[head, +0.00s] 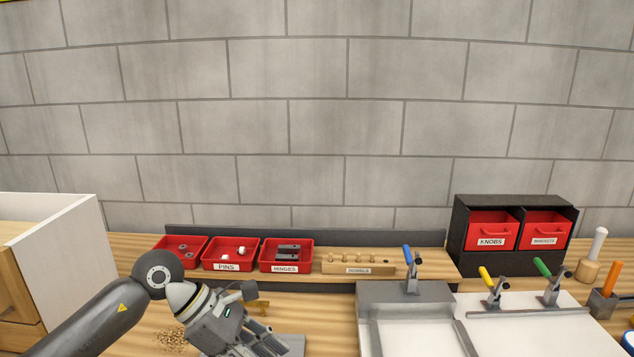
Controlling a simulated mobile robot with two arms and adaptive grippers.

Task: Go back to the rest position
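My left arm comes in from the lower left, and my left gripper (272,345) hangs low over the bench, left of the grey fixture. Its fingers point down and to the right, and their tips are near the lower picture edge. I cannot tell whether they are open or shut, and I see nothing clearly held. A flat grey piece (294,343) lies beside and partly behind the fingers. My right gripper is not in view.
Red bins of pins (227,267) and hinges (285,268) and a dowel block (358,268) line the back. A grey fixture (405,292) and white panel with clamps (540,335) fill the right. A cabinet (60,230) stands left; a black rack (512,202) stands back right.

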